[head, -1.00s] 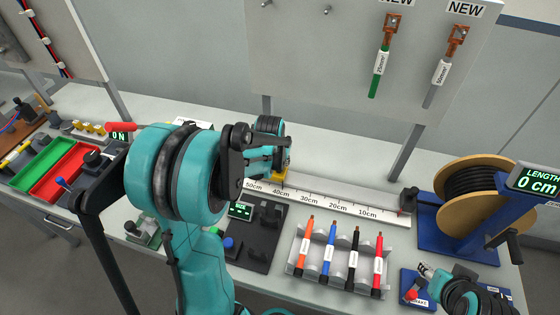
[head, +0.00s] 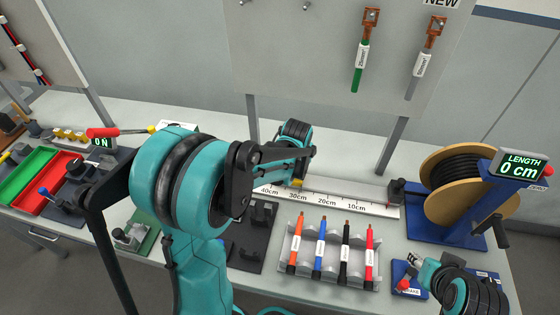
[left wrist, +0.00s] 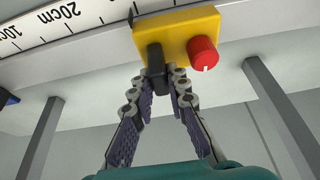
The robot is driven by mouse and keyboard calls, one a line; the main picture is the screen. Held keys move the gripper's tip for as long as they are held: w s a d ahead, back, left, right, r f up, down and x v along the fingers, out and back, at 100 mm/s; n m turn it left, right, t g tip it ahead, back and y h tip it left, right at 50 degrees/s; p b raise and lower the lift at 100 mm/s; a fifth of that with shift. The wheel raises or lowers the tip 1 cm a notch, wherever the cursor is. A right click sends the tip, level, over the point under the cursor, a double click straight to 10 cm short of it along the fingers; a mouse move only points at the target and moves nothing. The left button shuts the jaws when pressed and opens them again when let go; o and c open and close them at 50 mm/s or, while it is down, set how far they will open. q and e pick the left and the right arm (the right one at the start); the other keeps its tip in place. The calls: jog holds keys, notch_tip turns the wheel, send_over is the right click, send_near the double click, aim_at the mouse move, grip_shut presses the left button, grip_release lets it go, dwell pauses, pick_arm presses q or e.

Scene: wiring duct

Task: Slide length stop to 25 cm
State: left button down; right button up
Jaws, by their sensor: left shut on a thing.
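The length stop is a yellow block (left wrist: 180,35) with a red knob (left wrist: 203,53) and a black tab (left wrist: 155,58). My left gripper (left wrist: 167,82) is shut on the black tab in the left wrist view. The stop sits on the white ruler rail (left wrist: 100,10); its black pointer (left wrist: 132,15) lies beyond the 20cm label. In the head view only a bit of the yellow stop (head: 298,181) shows behind my arm, close to the 30cm label on the ruler (head: 330,201).
A cable reel (head: 462,185) and a display (head: 520,165) reading 0 cm stand at the right end. A rack of lugged cables (head: 330,262) lies in front of the ruler. The rail to the right of the stop looks clear up to a dark block (head: 396,192).

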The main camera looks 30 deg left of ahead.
pick_arm(q)
jog(key=d, duration=0.2)
jog(key=w+d, duration=0.1)
jog(key=d, duration=0.1)
jog(key=shift+d, duration=0.1)
jog(key=c, duration=1.8)
grip_release()
jog(key=shift+o, duration=0.2)
jog(key=v, duration=1.2)
jog(key=shift+s+f, duration=0.1)
